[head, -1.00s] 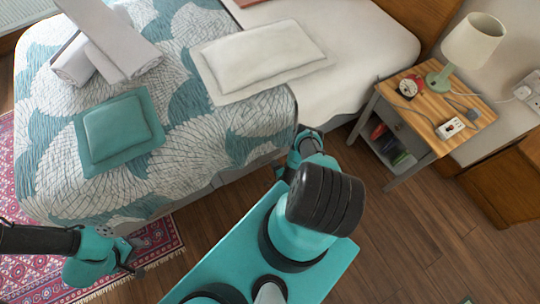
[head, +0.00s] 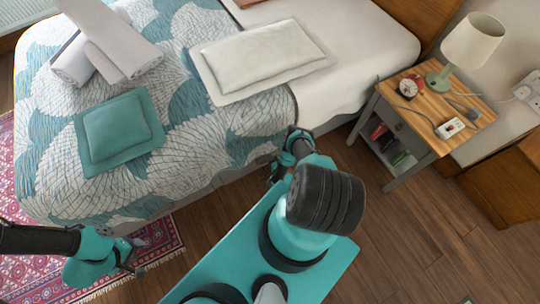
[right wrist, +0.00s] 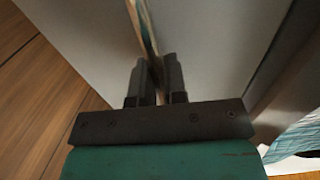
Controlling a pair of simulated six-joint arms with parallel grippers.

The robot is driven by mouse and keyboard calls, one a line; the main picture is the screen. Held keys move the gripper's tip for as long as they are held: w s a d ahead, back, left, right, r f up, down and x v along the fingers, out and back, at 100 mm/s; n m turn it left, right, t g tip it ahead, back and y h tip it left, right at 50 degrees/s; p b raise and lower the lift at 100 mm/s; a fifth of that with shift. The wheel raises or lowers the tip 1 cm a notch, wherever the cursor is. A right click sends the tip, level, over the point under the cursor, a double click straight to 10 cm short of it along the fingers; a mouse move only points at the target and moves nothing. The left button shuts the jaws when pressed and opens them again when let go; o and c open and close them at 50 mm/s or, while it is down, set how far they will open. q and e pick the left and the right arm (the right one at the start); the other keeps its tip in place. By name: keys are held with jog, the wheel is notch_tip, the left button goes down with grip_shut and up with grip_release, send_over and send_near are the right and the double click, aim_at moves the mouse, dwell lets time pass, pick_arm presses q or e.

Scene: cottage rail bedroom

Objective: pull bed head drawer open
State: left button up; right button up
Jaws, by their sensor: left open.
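The bed (head: 225,178) fills the upper left of the head view, with a pale grey side below the quilt. In the right wrist view, pale grey panels (right wrist: 225,45) lie close in front of the fingers, with a narrow slit showing tan and teal between them. I cannot tell which panel is the bed head drawer's front or how far it is out. My right gripper (head: 274,168) is low beside the bed's side. Its fingers (right wrist: 158,75) stand close together at the slit; what lies between them is unclear. My left gripper (head: 132,260) is open and empty, above the rug.
A bedside table (head: 440,113) with a lamp (head: 472,42), clock and socket block stands at the right. Wooden floor (head: 400,230) is clear between it and my body. Pillows, a teal cushion (head: 118,132) and rolled towels lie on the bed.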

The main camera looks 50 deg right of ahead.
grip_shut()
jog(key=shift+s, duration=0.15)
